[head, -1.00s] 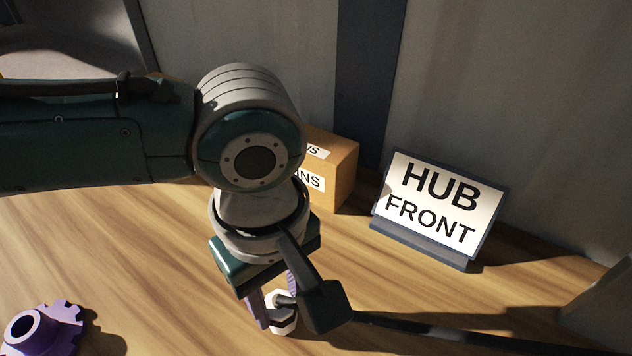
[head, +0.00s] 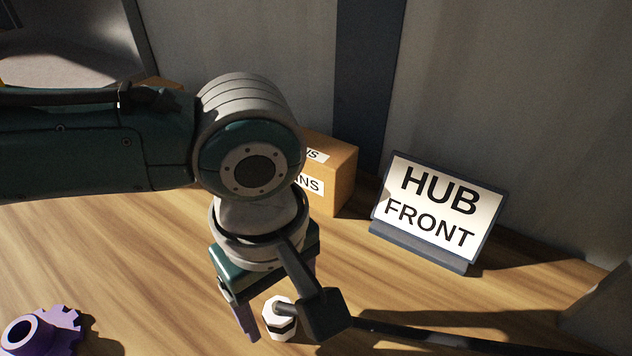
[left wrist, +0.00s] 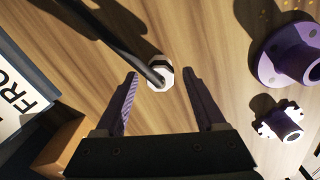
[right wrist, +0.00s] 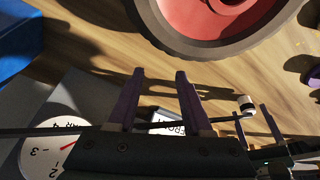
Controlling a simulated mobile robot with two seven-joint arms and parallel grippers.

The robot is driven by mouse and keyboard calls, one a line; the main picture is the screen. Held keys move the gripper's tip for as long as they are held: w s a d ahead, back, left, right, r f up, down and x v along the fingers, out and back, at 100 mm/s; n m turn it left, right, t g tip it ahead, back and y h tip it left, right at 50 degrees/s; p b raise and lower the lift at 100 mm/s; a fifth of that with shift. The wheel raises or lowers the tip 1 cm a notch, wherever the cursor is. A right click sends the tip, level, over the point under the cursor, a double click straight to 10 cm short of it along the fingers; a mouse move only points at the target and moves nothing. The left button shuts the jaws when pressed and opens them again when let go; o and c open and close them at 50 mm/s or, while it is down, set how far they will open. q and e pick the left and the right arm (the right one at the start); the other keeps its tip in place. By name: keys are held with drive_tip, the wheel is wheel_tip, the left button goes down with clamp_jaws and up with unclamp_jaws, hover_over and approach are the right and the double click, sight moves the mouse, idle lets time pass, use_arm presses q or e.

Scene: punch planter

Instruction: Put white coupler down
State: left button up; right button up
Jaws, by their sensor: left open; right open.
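The white coupler (head: 280,320), a small faceted piece with a dark band, is at the wooden table below my left gripper. It also shows in the left wrist view (left wrist: 160,78) and the right wrist view (right wrist: 246,103). My left gripper (left wrist: 159,74) is open, its purple fingers apart on either side of the coupler and clear of it. In the head view one left finger is mostly hidden. A dark rod (left wrist: 112,35) reaches the coupler; I cannot tell whether it is fitted in. My right gripper (right wrist: 160,72) is open and empty.
A HUB FRONT sign (head: 438,207) and a tan box (head: 334,178) stand at the back. A purple gear (head: 60,325) lies at left; a purple flanged part (left wrist: 292,55) is near it. The right wrist view shows a red wheel (right wrist: 215,18) and a dial (right wrist: 45,150).

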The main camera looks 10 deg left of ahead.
sight(280, 310)
use_arm(q)
wheel_tip(280, 310, up, 12)
drive_tip(key=p, duration=0.4)
drive_tip(key=s+d+m+t+h, duration=0.2)
drive_tip(key=s+d+m+h, duration=0.3)
drive_tip(key=m, duration=0.3)
use_arm(e)
wheel_tip(280, 310, up, 4)
drive_tip(key=shift+r, duration=0.15)
use_arm(q)
drive_tip(key=s+a+m+y, duration=0.2)
drive_tip(key=s+a, duration=0.1)
drive_tip(key=a, duration=0.4)
drive_tip(key=s+a+f+m+t+y, duration=0.1)
drive_tip(key=s+a+m+y, duration=0.1)
drive_tip(key=s+a, duration=0.2)
drive_tip(key=a, duration=0.3)
drive_tip(key=shift+a+t+y, duration=0.2)
drive_tip(key=shift+t+y, duration=0.1)
drive_tip(key=shift+y, duration=0.1)
drive_tip(key=shift+f, duration=0.1)
